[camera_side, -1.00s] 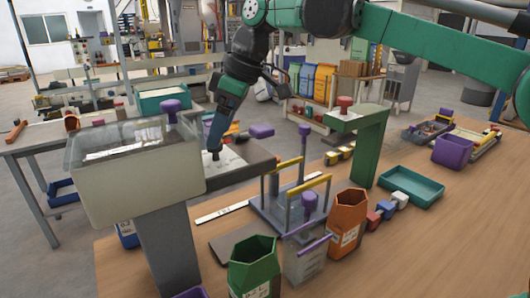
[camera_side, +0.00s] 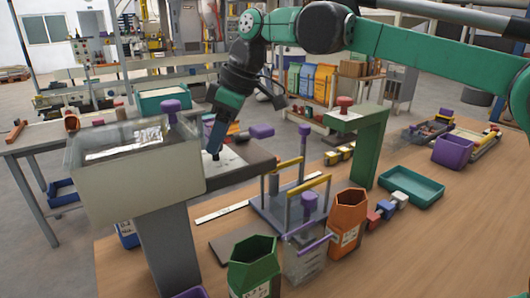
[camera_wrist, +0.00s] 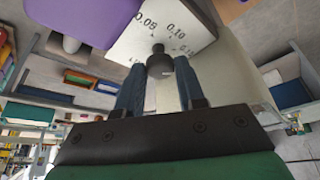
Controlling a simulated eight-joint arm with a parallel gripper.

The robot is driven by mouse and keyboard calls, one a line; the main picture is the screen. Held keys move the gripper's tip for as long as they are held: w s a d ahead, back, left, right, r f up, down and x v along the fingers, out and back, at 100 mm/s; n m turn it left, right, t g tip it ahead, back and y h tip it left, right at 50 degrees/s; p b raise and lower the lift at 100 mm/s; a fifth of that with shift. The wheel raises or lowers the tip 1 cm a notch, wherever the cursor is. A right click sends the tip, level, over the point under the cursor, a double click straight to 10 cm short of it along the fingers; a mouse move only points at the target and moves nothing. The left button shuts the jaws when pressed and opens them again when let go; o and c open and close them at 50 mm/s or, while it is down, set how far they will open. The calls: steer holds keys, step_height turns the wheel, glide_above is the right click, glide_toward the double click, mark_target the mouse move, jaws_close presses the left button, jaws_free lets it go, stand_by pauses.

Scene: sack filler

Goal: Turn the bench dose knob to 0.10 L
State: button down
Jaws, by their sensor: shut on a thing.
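The bench dose knob (camera_wrist: 160,66) is small, round and black, on a white dial plate (camera_wrist: 138,45). In the wrist view the plate shows 0.05, 0.10 and further marks partly hidden or blurred. The knob's small nub points at the upper part of the scale, roughly between 0.05 and 0.10; the exact mark is hard to tell. My gripper (camera_wrist: 160,78) is shut on the knob, one blue finger on each side. In the side view my gripper (camera_side: 214,153) comes down at a tilt onto the dial plate (camera_side: 228,160), and its fingers mostly hide the knob.
A grey frame with yellow bars (camera_side: 298,200), an orange bin (camera_side: 347,222) and a green bin (camera_side: 254,268) stand on the bench.

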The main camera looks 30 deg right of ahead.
steer(key=n, duration=0.2)
steer(key=n+g, duration=0.1)
steer(key=n, duration=0.1)
steer(key=shift+w+d+n+g+y, duration=0.1)
steer(key=shift+w+n+g+y, duration=0.05)
steer(key=shift+n+g+y, duration=0.2)
steer(key=shift+w+n+g, duration=0.1)
steer(key=shift+n+g, duration=0.65)
steer(key=shift+n, duration=1.2)
steer(key=c, duration=0.5)
jaws_free()
steer(key=shift+c, duration=0.2)
